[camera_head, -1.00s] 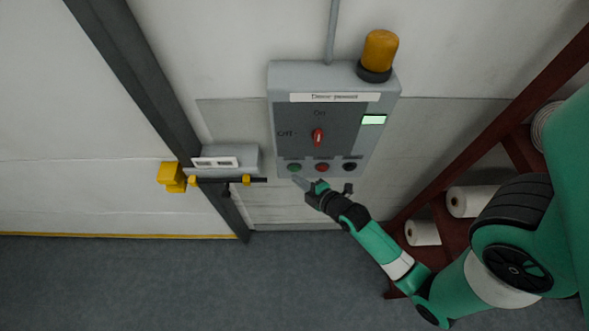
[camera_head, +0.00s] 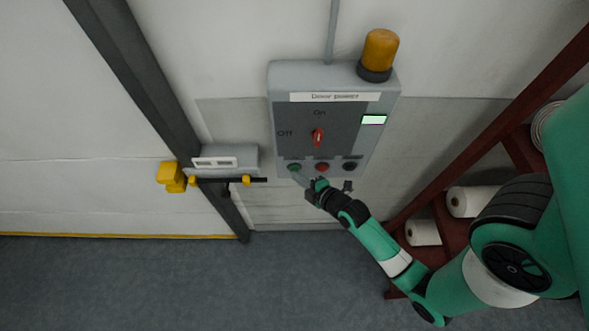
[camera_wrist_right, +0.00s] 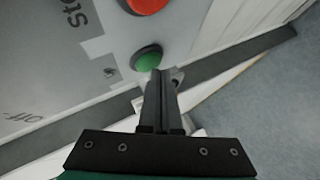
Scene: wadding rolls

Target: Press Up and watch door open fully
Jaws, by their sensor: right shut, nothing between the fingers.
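The grey control box (camera_head: 335,78) hangs on the wall with a red rotary knob (camera_head: 318,138) standing upright, pointing toward "On". A green button (camera_head: 294,167), a red button (camera_head: 322,167) and a black button (camera_head: 350,166) line its lower edge. My right gripper (camera_head: 299,177) is shut and empty, its tips at the green button. In the right wrist view, the shut fingers (camera_wrist_right: 160,76) reach the edge of the green button (camera_wrist_right: 147,57); whether they touch or press it I cannot tell. The white door (camera_head: 80,190) at left has a yellow bottom edge near the floor. My left gripper is out of view.
An amber beacon (camera_head: 380,50) tops the box, and a small display (camera_head: 373,120) glows pale green. A grey latch box (camera_head: 228,158) with yellow parts sits at the dark door post. A red-brown rack (camera_head: 440,245) with white rolls (camera_head: 468,201) stands right.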

